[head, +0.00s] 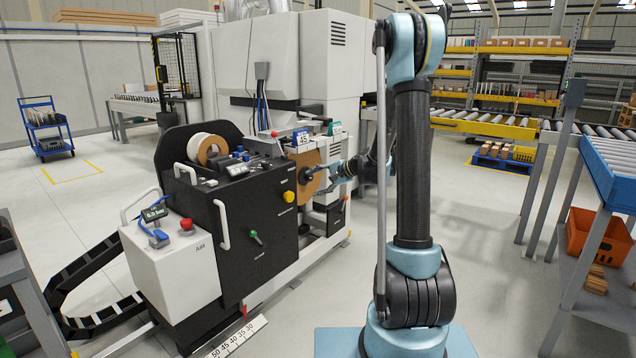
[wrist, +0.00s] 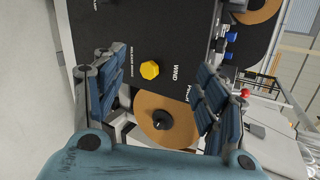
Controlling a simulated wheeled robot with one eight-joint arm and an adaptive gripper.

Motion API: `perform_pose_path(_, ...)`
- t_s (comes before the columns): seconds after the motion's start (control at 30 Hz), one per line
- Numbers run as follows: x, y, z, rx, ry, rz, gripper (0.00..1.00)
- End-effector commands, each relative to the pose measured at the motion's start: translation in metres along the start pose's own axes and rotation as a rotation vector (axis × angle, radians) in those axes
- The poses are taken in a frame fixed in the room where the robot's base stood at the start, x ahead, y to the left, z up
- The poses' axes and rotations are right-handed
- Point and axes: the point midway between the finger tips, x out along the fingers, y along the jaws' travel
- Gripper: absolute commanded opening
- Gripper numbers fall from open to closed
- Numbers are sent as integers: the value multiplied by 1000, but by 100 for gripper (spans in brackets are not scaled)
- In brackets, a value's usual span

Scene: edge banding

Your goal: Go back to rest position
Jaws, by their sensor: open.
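My gripper (head: 333,176) is in front of the black panel of the edge banding machine (head: 262,215), at the end of my raised arm. In the wrist view its two blue-padded fingers (wrist: 157,92) are spread apart with nothing held between them. A brown banding roll (wrist: 150,105) with a black hub shows between and behind the fingers. The roll also shows in the head view (head: 303,163), just left of my gripper. I cannot tell whether a fingertip touches it.
A yellow knob (wrist: 150,70) sits on the panel close to the fingers. A white AIR cabinet (head: 170,262) and black cable chain (head: 75,270) stand at left. A roller conveyor (head: 482,124) and an orange bin (head: 598,238) are at right. Floor behind my arm is clear.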

Motion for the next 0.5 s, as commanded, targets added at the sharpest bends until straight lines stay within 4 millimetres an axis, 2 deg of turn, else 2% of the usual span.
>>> perform_pose_path(0.03, -11, 1, 9, -23, 6, 22, 66)
perform_pose_path(0.27, -53, 14, 43, -136, 26, 128, 66)
perform_pose_path(0.5, -97, 36, 78, -250, 42, 243, 66)
